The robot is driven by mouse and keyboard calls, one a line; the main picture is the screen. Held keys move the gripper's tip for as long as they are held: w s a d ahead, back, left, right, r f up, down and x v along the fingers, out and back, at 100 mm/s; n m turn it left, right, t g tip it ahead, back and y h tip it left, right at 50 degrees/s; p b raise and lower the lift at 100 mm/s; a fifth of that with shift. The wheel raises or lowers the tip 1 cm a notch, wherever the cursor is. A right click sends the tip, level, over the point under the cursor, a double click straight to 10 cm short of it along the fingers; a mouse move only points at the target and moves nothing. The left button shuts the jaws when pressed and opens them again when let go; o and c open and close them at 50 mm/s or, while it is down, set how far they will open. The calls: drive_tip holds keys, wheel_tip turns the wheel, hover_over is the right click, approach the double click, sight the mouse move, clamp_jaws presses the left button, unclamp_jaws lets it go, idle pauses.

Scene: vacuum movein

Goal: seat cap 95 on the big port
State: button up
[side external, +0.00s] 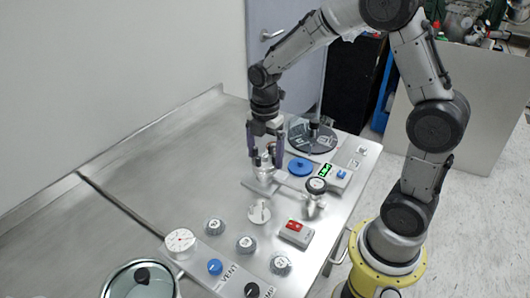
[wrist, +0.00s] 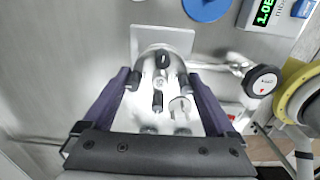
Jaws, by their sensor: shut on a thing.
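My gripper (side external: 265,160) points down over the steel table and is shut on a shiny metal piece (side external: 265,173). In the wrist view the piece (wrist: 160,64) shows between the two fingertips (wrist: 159,82), with dark marks on it. No number is readable on it, so I cannot tell if it is cap 95. A square metal plate (wrist: 165,38) lies just beyond the held piece; it also shows below the gripper in the side view (side external: 256,188). Whether the piece touches the plate is unclear. I cannot make out the big port; it may be hidden by the piece and gripper.
A blue disc (side external: 300,167) and a box with a green display (side external: 337,176) lie to the right. A black-knobbed valve (side external: 316,187) stands near them. Several grey knobs (side external: 245,244), a red-topped box (side external: 296,232) and a gauge (side external: 180,241) are nearer the camera.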

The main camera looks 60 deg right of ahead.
drive_tip(key=o, duration=1.1)
drive_tip(key=shift+o, duration=0.2)
wheel_tip(320, 180, up, 14)
